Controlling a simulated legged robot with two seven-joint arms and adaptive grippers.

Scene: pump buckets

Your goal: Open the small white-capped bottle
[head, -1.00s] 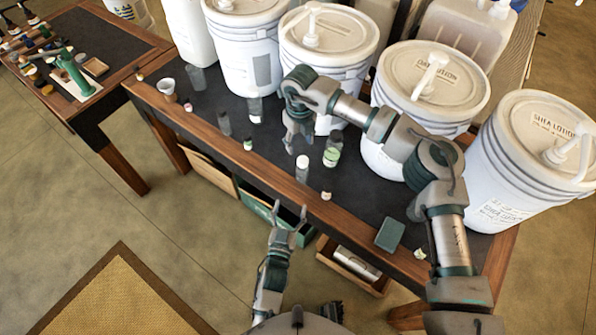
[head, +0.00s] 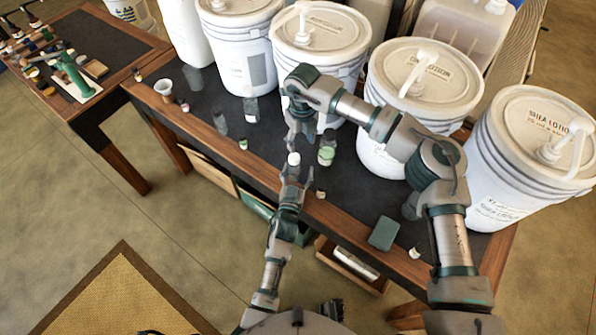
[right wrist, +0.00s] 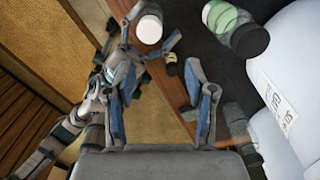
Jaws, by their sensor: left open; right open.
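The small white-capped bottle stands near the front of the dark table top (head: 345,195). Its white cap (head: 294,158) shows in the head view, and the cap also shows in the right wrist view (right wrist: 149,29). My left gripper (head: 291,174) is open, with its fingers around the bottle's body from the front. The body is mostly hidden there; whether the fingers touch it I cannot tell. My right gripper (head: 300,143) is open and empty, pointing down above and just behind the cap. Its two fingers also show in the right wrist view (right wrist: 160,85), apart from the cap.
A green-labelled bottle (head: 326,154) stands just right of the white cap. A small pale-topped item (head: 321,194) lies near the front edge. Several large pump buckets (head: 425,80) line the back. A green block (head: 384,233) sits at the front right.

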